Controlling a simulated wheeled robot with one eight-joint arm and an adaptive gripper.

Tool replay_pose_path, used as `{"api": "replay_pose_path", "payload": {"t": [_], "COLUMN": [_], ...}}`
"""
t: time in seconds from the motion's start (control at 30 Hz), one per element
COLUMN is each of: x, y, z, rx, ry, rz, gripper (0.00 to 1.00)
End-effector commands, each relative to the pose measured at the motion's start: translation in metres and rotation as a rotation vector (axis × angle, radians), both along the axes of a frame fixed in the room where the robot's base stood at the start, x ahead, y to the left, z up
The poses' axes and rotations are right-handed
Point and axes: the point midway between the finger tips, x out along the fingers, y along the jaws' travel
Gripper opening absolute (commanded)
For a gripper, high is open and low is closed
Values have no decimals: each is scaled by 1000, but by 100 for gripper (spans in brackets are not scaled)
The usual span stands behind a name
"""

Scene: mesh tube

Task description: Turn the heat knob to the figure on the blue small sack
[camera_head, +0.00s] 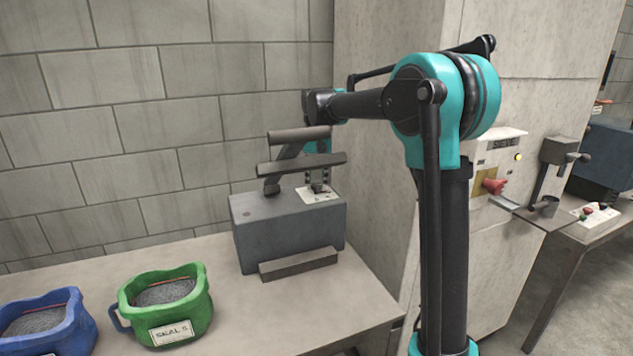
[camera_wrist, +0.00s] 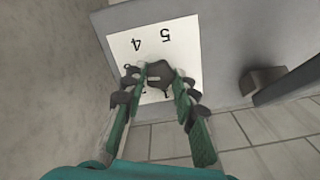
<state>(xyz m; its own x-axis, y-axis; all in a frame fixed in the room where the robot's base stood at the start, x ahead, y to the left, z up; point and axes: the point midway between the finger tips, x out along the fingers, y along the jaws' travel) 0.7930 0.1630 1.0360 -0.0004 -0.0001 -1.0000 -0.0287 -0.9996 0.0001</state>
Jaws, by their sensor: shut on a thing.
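The heat knob (camera_wrist: 159,72) is dark, at the middle of a white dial plate (camera_wrist: 185,48) on a grey machine (camera_head: 275,238). In the wrist view the figures 4 and 5 read upside down, and a 1 shows in part near the fingers; the others are mostly covered. My gripper (camera_wrist: 160,82) is shut on the knob, one finger on each side. Which figure the knob points to is unclear. The blue sack (camera_head: 75,330) stands at the lower left of the head view, cut off by the edge; I see no figure on it.
A green sack (camera_head: 200,310) labelled "SEAL 5" stands between the blue sack and the machine. The table (camera_head: 235,335) is clear in front. A wall panel with a red knob (camera_head: 494,186) and a side table (camera_head: 560,225) are at the right.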

Motion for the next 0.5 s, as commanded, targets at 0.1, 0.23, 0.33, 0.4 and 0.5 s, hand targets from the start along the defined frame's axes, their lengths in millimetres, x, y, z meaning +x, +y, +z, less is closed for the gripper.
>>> {"api": "replay_pose_path", "payload": {"t": [0.1,0.23,0.33,0.4,0.5], "x": [1,1,1,1,1], "y": [0,0,0,0,0], "z": [0,0,0,0,0], "rx": [1,1,1,1,1], "ry": [-2,-2,-2,-2,-2], "rz": [-10,-13,-13,-12,-12], "gripper": [0,0,0,0,33]}}
